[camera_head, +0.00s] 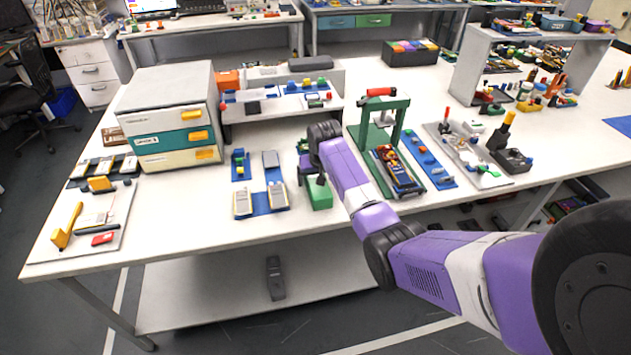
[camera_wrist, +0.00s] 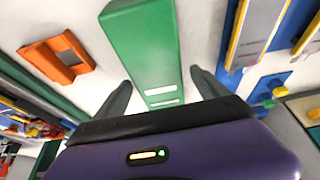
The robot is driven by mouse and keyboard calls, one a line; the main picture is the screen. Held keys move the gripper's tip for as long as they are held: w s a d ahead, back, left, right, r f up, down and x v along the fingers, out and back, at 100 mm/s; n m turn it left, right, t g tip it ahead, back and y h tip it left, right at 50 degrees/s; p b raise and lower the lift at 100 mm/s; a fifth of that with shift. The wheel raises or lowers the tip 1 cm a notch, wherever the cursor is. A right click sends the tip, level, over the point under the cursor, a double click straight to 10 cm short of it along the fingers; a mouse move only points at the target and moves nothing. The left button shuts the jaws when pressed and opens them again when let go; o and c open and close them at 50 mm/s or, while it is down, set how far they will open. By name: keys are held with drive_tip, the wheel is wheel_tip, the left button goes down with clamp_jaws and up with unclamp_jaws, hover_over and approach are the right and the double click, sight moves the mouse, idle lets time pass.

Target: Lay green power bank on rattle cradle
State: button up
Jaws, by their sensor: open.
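The green power bank (camera_wrist: 143,48) is a long green block with pale label strips at one end. In the wrist view it lies on the white surface, with its labelled end between my fingers. In the head view its near part (camera_head: 320,196) shows below my gripper, on the table's front middle. My gripper (camera_wrist: 163,92) is open, one finger on each side of the block's end, with nothing held. An orange frame (camera_wrist: 40,57) with a dark recess lies beside the block in the wrist view. I cannot tell whether it is the rattle cradle.
Blue mats (camera_head: 277,195) with pale devices lie left of the power bank in the head view. A green stand (camera_head: 397,125) with a red handle rises to the right. A drawer cabinet (camera_head: 165,85) stands at the left. Bare table shows along the front edge.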

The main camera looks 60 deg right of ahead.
drive_tip(key=shift+w+d+f, duration=0.2)
drive_tip(key=shift+d+f, duration=0.05)
drive_tip(key=shift+f, duration=0.4)
drive_tip(key=c, duration=1.8)
clamp_jaws()
drive_tip(key=shift+r, duration=0.2)
